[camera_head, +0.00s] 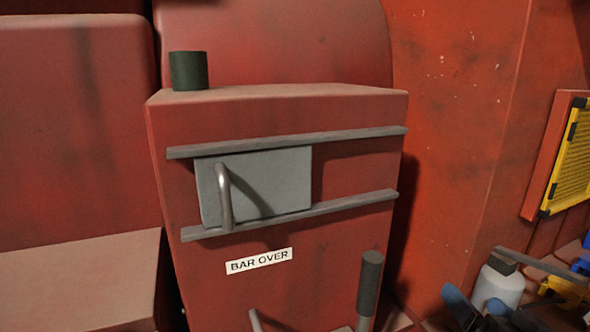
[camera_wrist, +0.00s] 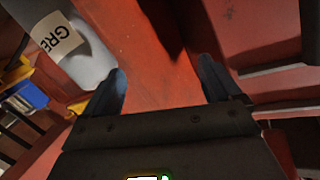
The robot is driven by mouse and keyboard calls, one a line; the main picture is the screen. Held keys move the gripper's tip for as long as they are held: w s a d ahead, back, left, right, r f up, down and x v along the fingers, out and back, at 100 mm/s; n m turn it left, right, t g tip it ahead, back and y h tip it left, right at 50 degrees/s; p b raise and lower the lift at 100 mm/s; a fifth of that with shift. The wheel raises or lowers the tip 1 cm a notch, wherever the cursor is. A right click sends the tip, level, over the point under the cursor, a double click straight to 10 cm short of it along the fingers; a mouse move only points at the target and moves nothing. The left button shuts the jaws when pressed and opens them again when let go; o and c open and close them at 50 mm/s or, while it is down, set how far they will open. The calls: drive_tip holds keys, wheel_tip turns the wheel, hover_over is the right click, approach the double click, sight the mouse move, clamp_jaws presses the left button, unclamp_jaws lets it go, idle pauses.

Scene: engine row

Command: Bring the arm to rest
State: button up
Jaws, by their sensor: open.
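My gripper (camera_wrist: 162,85) is open in the wrist view, with its two blue fingers spread apart. Nothing is between the fingers; a red surface shows behind them. In the head view my gripper (camera_head: 474,300) shows only in part at the lower right, in front of a pale bottle (camera_head: 498,286). In the wrist view a pale cylinder (camera_wrist: 85,62) with a label reading "GRE" stands close beside the left finger, and I cannot tell whether they touch.
A red housing marked "BAR OVER" (camera_head: 258,261) carries a grey sliding panel (camera_head: 265,185) between two rails. A dark cylinder (camera_head: 188,71) stands on top. A dark-gripped lever (camera_head: 370,285) rises in front. A yellow grille (camera_head: 570,160) is at the right. Blue and yellow bins (camera_wrist: 28,95) lie left.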

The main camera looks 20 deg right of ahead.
drive_tip(key=s+a+f+n+y, duration=0.1)
drive_tip(key=s+a+f, duration=0.2)
drive_tip(key=s+a, duration=0.25)
drive_tip(key=s+a+f+n, duration=0.2)
drive_tip(key=s+a+f, duration=0.25)
drive_tip(key=s, duration=0.25)
drive_tip(key=s+a+r+n+y, duration=0.1)
drive_tip(key=s+a+n, duration=0.1)
drive_tip(key=s, duration=0.6)
drive_tip(key=s+a+r+n+g+y, duration=0.1)
drive_tip(key=s+a+r+n+y, duration=0.1)
drive_tip(key=s+a, duration=0.3)
drive_tip(key=shift+s+a+y, duration=0.25)
drive_tip(key=shift+s+y, duration=0.05)
drive_tip(key=shift+s, duration=1.05)
